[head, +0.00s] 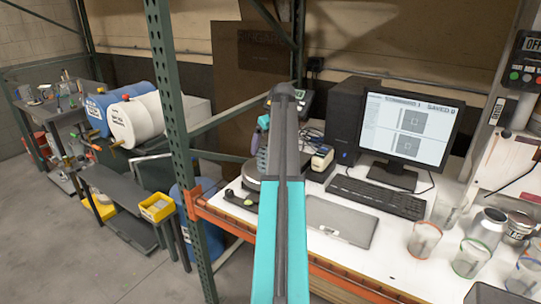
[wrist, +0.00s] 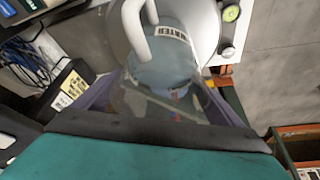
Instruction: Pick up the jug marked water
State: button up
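The jug (wrist: 172,72) marked water is in the wrist view, top centre. It is grey-blue and see-through, with a white curved handle (wrist: 133,22) and a white label (wrist: 173,35) with dark letters. It appears to stand on a round silver plate (wrist: 207,30). My gripper (wrist: 163,80) is open, with one purple finger on each side of the jug. I cannot tell whether the fingers touch it. In the head view my teal arm hides most of the gripper and jug.
The white bench (head: 375,262) holds a monitor (head: 412,128), a keyboard (head: 377,197), a flat grey panel (head: 340,222) and several clear cups at right. A green rack post (head: 172,110) stands left of my arm. Blue and white drums (head: 137,120) lie beyond it.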

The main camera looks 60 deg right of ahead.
jog(key=c, duration=0.9)
jog(key=shift+r, duration=0.3)
jog(key=shift+c, duration=0.2)
jog(key=s+a+r+b, duration=0.4)
jog(key=s+a+b, duration=0.2)
jog(key=s+a, duration=0.4)
jog(key=shift+s+a+r, duration=0.15)
jog(key=shift+a+r, duration=0.05)
jog(key=shift+a, duration=0.75)
dwell(0.3)
dwell(0.8)
